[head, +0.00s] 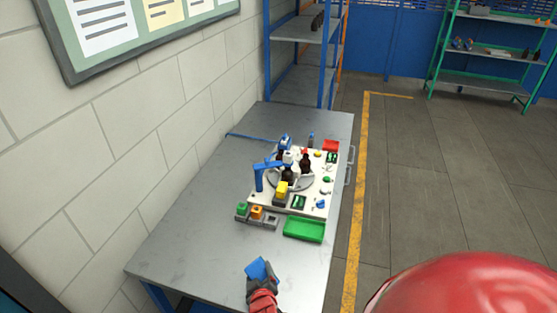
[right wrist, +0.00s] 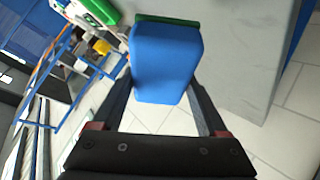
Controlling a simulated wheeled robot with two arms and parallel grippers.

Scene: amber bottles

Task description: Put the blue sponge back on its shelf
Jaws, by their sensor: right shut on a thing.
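The blue sponge (head: 257,270) is at the near end of the grey table in the head view. In the right wrist view the sponge (right wrist: 165,62) fills the space between the two dark fingers, and a green layer lines its far edge. My right gripper (head: 261,281) is shut on it. I cannot tell whether the sponge touches the table. A blue-framed shelf (head: 301,30) stands beyond the table, and a green-framed shelf (head: 490,48) stands at the far right. The frames do not show which is the sponge's shelf. My left gripper is out of view.
The grey table (head: 190,240) runs along the block wall. A white board (head: 318,208) on it carries a turntable, dark bottles and small coloured parts. A green tray (head: 304,229) lies at its near edge. The floor right of the yellow line is mostly clear.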

